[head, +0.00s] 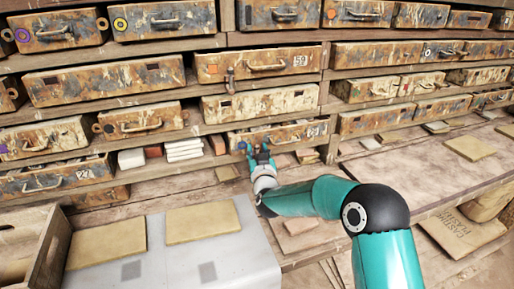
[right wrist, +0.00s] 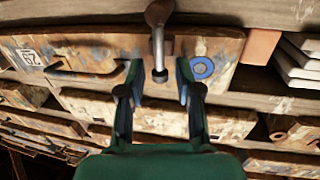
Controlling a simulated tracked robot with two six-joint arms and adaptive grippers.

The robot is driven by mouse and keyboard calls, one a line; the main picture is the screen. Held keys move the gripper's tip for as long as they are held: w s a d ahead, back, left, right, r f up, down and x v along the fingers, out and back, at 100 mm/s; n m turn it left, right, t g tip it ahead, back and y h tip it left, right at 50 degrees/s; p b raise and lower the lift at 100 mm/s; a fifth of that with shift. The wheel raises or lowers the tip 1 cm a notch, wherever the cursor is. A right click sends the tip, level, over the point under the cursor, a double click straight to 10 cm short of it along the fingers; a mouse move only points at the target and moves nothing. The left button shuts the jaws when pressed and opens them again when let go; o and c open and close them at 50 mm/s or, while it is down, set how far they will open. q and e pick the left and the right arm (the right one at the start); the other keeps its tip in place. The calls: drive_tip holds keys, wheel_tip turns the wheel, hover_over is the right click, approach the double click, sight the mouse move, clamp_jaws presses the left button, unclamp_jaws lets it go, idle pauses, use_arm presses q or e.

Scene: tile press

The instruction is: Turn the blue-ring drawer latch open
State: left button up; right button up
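The blue-ring drawer (head: 300,132) is a worn, paint-stained front in the low middle row in the head view. Its blue ring (right wrist: 202,69) shows clearly in the right wrist view, to the right of my fingers. A metal latch (right wrist: 158,32) with a rounded end reaches down from the top of the wrist view, between the fingertips. My right gripper (head: 260,148) is at the left part of this drawer. In the wrist view its fingers (right wrist: 160,70) are apart, on either side of the latch, with visible gaps. My left gripper is not in view.
Rows of similar drawers surround this one; another latch (head: 230,83) hangs above it. White tiles (head: 184,150) sit in a slot to the left. Tan tiles (head: 203,222) lie on a grey board at front left, beside a wooden crate (head: 50,245).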

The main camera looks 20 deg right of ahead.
drive_tip(key=shift+w, duration=0.2)
clamp_jaws()
idle(0.3)
